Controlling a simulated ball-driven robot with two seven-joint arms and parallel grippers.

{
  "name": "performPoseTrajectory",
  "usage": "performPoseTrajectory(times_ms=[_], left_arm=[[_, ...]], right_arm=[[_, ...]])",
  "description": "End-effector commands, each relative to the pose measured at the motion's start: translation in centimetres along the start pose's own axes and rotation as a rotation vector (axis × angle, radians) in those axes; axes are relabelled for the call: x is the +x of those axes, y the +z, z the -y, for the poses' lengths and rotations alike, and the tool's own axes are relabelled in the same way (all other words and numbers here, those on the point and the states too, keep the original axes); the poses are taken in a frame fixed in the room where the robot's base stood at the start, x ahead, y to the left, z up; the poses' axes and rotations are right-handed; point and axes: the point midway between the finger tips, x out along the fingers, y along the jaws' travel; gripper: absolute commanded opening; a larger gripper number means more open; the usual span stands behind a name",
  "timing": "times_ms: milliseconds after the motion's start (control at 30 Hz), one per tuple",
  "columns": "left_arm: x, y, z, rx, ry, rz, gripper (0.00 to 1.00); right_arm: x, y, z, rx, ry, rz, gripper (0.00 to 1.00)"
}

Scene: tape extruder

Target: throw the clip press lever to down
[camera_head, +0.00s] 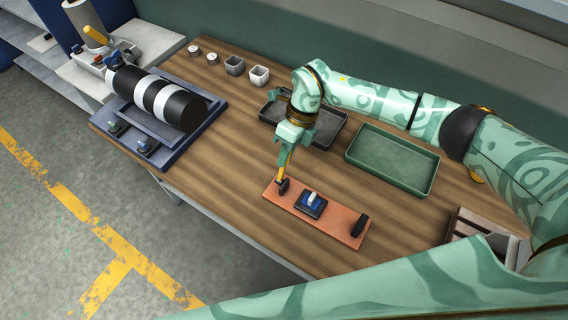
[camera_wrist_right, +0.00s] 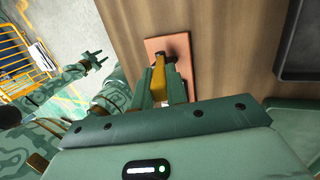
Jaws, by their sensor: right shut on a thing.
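The clip press is an orange-brown board (camera_head: 331,232) on the wooden table, with a dark block at each end and a blue-and-black block (camera_head: 311,204) with a white piece in the middle. Its yellow lever (camera_head: 283,168) rises steeply from the dark block at the board's left end. My right gripper (camera_head: 287,151) is shut on the lever's upper part from above. In the right wrist view the yellow lever (camera_wrist_right: 161,66) runs between the fingers, which hide part of the board. My left gripper (camera_wrist_right: 90,63) shows small in that view, empty with its fingers apart.
A dark tray (camera_head: 328,133) and a green tray (camera_head: 393,160) lie behind the board, under and beside my right arm. A blue-based roller device (camera_head: 150,100) stands at left, near several small cups (camera_head: 235,65). The table between roller and board is clear.

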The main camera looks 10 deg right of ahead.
Motion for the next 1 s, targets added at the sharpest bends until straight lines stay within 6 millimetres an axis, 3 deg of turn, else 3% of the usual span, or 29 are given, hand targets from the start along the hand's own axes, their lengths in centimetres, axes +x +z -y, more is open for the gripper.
performPoseTrajectory(times_ms=[1000], left_arm=[[-2.3,-0.6,0.2,0.001,-0.003,-0.011,0.36]], right_arm=[[0.1,0.0,-0.9,-0.01,-0.1,0.0,0.0]])
